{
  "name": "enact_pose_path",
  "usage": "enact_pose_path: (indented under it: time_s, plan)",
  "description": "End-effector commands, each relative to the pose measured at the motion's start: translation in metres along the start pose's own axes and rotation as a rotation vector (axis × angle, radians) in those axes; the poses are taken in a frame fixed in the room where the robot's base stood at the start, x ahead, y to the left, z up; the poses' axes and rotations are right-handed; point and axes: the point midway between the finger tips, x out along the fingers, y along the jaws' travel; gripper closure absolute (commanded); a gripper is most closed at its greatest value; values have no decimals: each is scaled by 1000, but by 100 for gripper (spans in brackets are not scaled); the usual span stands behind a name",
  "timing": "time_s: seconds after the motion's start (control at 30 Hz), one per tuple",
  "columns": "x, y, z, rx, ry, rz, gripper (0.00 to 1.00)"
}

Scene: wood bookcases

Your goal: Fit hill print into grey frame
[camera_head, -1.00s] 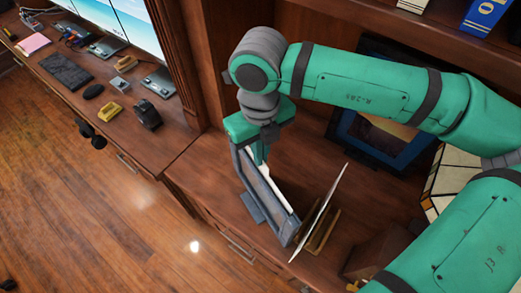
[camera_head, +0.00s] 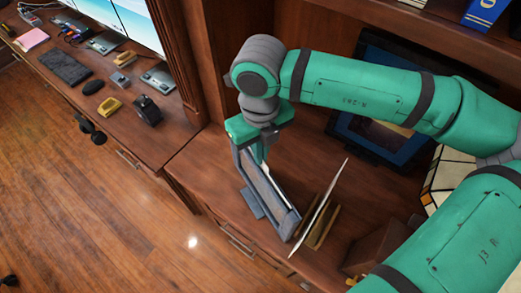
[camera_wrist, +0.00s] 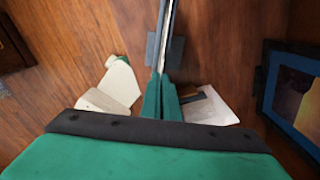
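The grey frame (camera_head: 262,192) stands tilted on the wooden top, seen nearly edge-on in the head view. A thin white sheet edge, which I take for the hill print (camera_head: 280,190), shows along the inside of the frame; its picture face is hidden. My gripper (camera_head: 262,155) is at the frame's upper far end. In the wrist view its green fingers (camera_wrist: 161,100) are close together on a thin edge, with the frame (camera_wrist: 165,40) running away beyond them. The print appears seated low in the frame, but how deep I cannot tell.
Another thin sheet (camera_head: 326,200) stands in a wooden holder (camera_head: 322,228) close to the right of the frame. A dark-framed picture (camera_head: 345,125) stands behind my arm. A desk with a telephone (camera_head: 147,110) lies to the left, and the front edge is near.

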Motion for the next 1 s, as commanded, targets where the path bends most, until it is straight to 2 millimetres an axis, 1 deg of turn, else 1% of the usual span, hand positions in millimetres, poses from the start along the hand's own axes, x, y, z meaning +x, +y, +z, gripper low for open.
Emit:
enact_pose_path:
  time_s: [0.5,0.57,0.6,0.87,1.0]
  plan:
    - [11,0,0,-1,1,0,100]
    - [11,0,0,-1,0,-1,87]
    - [11,0,0,-1,0,0,77]
    - [11,0,0,-1,1,0,77]
    - [5,0,0,0,1,-1,77]
